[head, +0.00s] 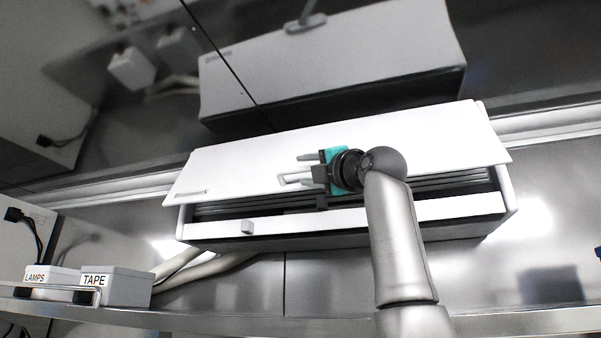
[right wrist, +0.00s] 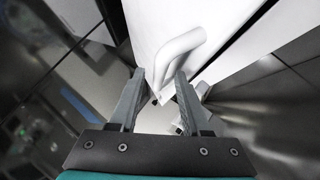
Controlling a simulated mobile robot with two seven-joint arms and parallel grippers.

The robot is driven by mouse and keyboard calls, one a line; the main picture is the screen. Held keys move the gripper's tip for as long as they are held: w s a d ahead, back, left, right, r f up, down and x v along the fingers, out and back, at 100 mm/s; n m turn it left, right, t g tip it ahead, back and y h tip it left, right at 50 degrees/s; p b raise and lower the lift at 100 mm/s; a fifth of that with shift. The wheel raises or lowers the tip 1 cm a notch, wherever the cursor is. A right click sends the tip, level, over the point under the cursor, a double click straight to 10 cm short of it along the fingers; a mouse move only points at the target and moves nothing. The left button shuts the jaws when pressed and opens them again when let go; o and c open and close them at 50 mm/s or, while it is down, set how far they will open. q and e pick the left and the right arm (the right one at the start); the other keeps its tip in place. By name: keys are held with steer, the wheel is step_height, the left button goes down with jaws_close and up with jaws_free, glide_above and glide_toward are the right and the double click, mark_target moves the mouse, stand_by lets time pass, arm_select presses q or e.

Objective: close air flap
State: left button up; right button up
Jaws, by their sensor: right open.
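The air flap (head: 240,165) is a long white panel on the front of a wall-mounted unit. It stands open, with dark slats (head: 450,185) showing below its lower edge. Its white handle (head: 293,179) shows at the fingers of my right gripper (head: 309,167). In the right wrist view, the curved handle (right wrist: 180,52) reaches down between the open fingertips (right wrist: 160,76). The fingers stand on either side of it, and I cannot tell whether they touch it. The white flap (right wrist: 215,25) fills the upper middle there. My left gripper is not in view.
The unit's lower white strip (head: 400,212) carries a small grey block (head: 247,227). Boxes labelled LAMPS (head: 52,278) and TAPE (head: 118,288) stand at the lower left. Pale hoses (head: 205,268) run under the unit.

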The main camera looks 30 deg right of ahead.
steer(key=shift+s, duration=0.1)
steer(key=shift+c, duration=0.6)
jaws_close()
stand_by(0.7)
